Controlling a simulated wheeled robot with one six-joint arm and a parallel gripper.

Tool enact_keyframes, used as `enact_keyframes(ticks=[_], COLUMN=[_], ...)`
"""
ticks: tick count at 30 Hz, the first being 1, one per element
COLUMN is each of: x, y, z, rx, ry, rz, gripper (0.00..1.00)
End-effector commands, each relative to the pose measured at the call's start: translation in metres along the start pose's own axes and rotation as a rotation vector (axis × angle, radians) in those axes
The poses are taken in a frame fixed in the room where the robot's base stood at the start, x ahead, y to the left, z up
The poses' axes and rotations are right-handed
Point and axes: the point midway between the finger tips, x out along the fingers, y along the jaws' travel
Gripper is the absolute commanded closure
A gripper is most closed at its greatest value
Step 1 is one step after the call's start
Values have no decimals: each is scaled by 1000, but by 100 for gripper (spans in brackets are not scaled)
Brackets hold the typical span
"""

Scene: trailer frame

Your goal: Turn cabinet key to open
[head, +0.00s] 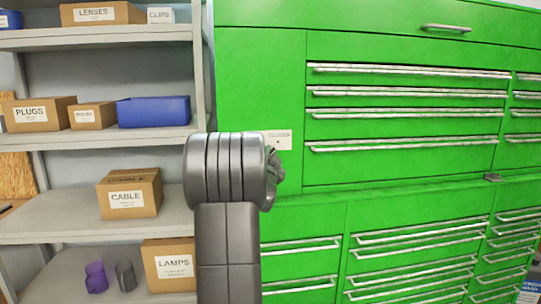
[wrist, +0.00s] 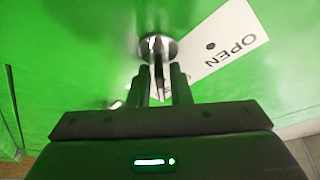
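The green cabinet (head: 260,75) fills the right of the head view. In the wrist view a label (wrist: 232,40) reads "OPEN" beside a dark dot. A round silver lock (wrist: 158,38) sits at the label's edge with the key (wrist: 156,52) in it, pointing out toward me. My gripper (wrist: 161,70) is at the lock, its two dark fingers on either side of the key. A gap shows between them, so they look open. My arm hides lock and key in the head view.
Closed drawers with long silver handles (head: 405,145) lie right of the lock. A grey shelf (head: 85,225) at left holds labelled cardboard boxes (head: 130,195), a blue bin (head: 153,111), and a purple cup (head: 96,276) with a dark cup (head: 125,275).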

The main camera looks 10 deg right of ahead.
Motion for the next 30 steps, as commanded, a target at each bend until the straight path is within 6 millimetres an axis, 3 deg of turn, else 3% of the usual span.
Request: enact_keyframes(ticks=[3, 17, 30], x=[0, -2, -3], y=[0, 2, 4], z=[0, 2, 6], rx=[0, -54, -327], ry=[0, 3, 4], rz=[0, -24, -136], gripper=[100, 100, 100])
